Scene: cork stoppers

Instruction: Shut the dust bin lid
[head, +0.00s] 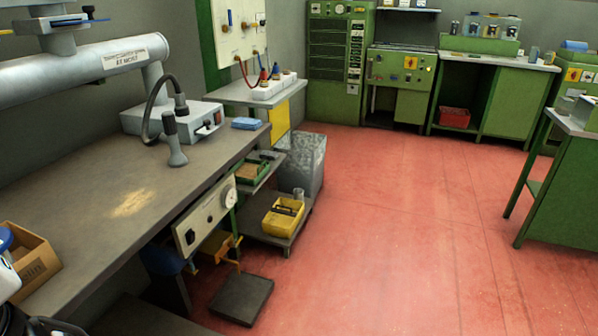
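A grey, mottled bin-like container (309,168) stands on the floor past the far end of the workbench, beside a low shelf unit. It may be the dust bin. Its upper part looks speckled, and I cannot tell whether a lid is open or shut. Its left side is partly hidden by the workbench and the shelf. A blue rounded object (160,258) sits under the workbench, mostly hidden, and I cannot tell what it is. My gripper is not in view; part of what looks like my arm shows at the lower left edge.
The workbench (95,215) fills the left, with a cardboard box (30,258) on it. A low shelf holds a yellow crate (282,217). A dark pedal plate (241,298) lies near the bench. Green cabinets line the back and right. The red floor (400,230) is clear in the middle.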

